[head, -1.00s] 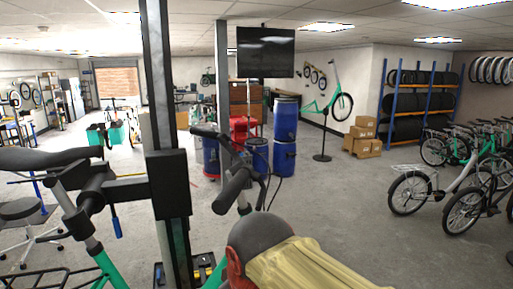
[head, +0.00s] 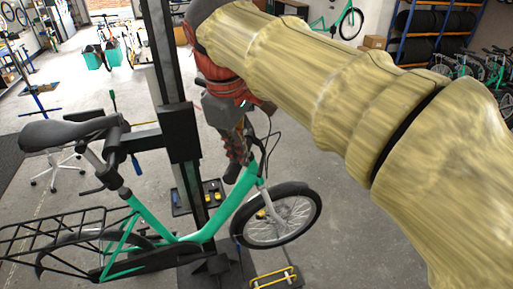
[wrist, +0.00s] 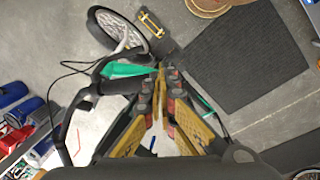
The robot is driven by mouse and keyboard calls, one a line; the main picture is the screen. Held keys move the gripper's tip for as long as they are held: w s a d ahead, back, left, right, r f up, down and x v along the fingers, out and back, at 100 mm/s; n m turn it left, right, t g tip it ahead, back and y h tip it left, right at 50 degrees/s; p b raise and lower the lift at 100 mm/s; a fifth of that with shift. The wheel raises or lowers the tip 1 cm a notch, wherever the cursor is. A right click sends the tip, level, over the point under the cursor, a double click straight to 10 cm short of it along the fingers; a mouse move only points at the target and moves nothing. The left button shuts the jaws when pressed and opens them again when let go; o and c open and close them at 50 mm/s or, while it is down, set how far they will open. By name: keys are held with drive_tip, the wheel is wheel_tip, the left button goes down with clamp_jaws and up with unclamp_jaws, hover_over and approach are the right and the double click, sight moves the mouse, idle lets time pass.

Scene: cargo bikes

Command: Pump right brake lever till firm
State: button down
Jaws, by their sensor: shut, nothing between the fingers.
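The green bike (head: 150,212) hangs in a stand, its front wheel (head: 285,218) at the right. My arm crosses the upper right of the head view and hides much of the handlebar area. My gripper (head: 232,175) points down in front of the bike's front end. In the wrist view its fingers (wrist: 161,72) are closed together with nothing between them. Part of the dark handlebar (wrist: 112,86) shows left of the fingers, with a cable looping beside it. Green frame (wrist: 125,70) lies just beyond the tips. I cannot make out the right brake lever clearly, nor any contact with it.
The dark stand post (head: 178,130) rises beside the bike. A saddle (head: 66,130) and rear rack (head: 50,232) are at the left. A dark mat (wrist: 240,65) lies on the floor. Other bikes (head: 485,68) and a tyre rack stand at the back right.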

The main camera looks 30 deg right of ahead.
sight(260, 167)
drive_tip(key=w+d+r+n+g+h, duration=0.1)
drive_tip(key=w+d+r+n+g, duration=0.2)
drive_tip(key=w+r, duration=0.3)
drive_tip(key=x, duration=0.9)
drive_tip(key=p+x, duration=0.1)
drive_tip(key=x, duration=0.3)
drive_tip(key=shift+s+d+f, duration=0.1)
drive_tip(key=shift+s+f, duration=0.1)
drive_tip(key=shift+s, duration=0.25)
